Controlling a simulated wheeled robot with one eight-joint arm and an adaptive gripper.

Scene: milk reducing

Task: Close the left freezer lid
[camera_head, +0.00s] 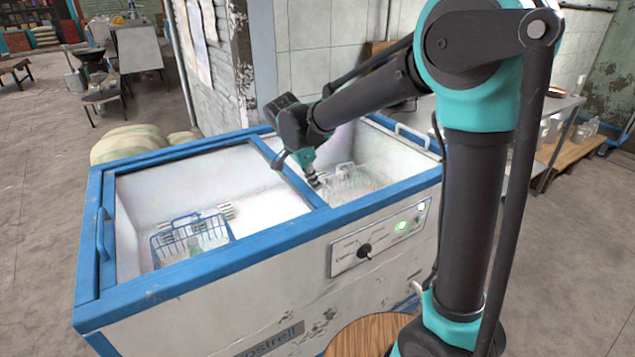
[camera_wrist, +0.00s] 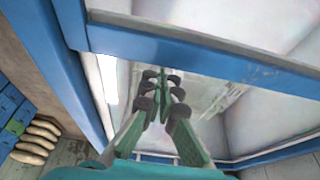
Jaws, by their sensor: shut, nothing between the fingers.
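The chest freezer (camera_head: 150,310) is white with blue edges and two side-by-side sections. The left lid's blue frame (camera_head: 97,262) has a handle (camera_head: 103,233) at its far left. A blue middle bar (camera_head: 287,172) separates the sections. My gripper (camera_head: 316,183) is over the right section, just right of that bar, pointing down. In the wrist view my gripper (camera_wrist: 162,80) has its fingers together with nothing held, close to a blue bar (camera_wrist: 200,58). I cannot tell whether the fingertips touch the bar or whether glass lies beneath them.
A blue wire basket (camera_head: 190,240) shows in the left section, a pale one (camera_head: 348,182) in the right. A right handle (camera_head: 412,137) is at the far right edge. Sacks (camera_head: 130,143) lie behind the freezer. A round wooden top (camera_head: 365,338) is in front.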

